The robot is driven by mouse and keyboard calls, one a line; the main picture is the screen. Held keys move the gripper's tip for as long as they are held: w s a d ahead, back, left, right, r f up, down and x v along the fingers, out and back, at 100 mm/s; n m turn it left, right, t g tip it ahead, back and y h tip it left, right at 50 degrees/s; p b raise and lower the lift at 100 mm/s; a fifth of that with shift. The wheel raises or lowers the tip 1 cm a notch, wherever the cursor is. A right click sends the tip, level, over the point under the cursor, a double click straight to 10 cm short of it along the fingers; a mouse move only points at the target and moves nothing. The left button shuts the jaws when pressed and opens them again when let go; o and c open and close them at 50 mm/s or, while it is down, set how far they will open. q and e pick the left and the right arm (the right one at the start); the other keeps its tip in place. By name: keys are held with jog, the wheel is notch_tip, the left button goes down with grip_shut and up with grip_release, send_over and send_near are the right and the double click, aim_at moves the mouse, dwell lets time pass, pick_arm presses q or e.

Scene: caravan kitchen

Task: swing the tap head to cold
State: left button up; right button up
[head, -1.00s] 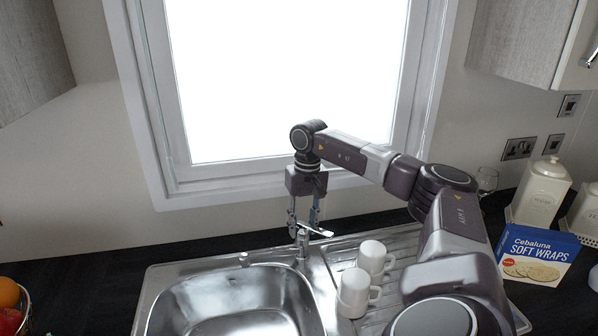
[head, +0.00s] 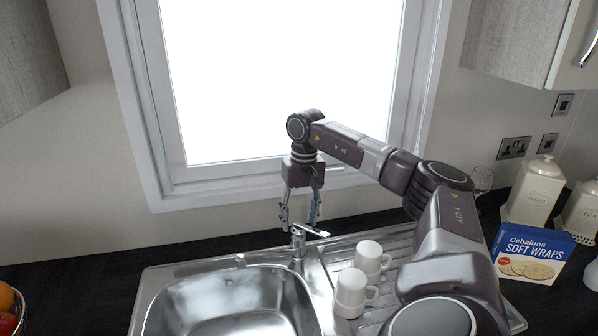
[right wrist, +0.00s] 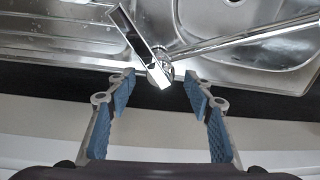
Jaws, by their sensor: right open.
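The chrome tap (head: 299,240) stands at the back rim of the sink, its flat lever on top pointing right in the head view. The right wrist view shows the tap's lever (right wrist: 140,33) angled up and left, and its long spout reaching up and right. My right gripper (head: 299,222) is open just above and behind the tap. In the right wrist view its blue-padded fingers (right wrist: 158,86) are spread, with the tap body just beyond the gap between the tips. I cannot tell whether a finger touches the lever. My left gripper is not in view.
The steel sink bowl (head: 232,308) lies in front of the tap. White mugs (head: 352,290) stand on the drainer to the right. A Soft Wraps box (head: 533,254), canisters (head: 535,192) and a glass (head: 482,180) stand further right. The window (head: 275,85) is close behind.

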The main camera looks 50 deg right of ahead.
aim_at(301, 223)
notch_tip(301, 223, up, 10)
jog(key=shift+s+d+f, duration=0.15)
jog(key=shift+d+f, duration=0.05)
jog(key=shift+f, duration=0.05)
dwell(0.5)
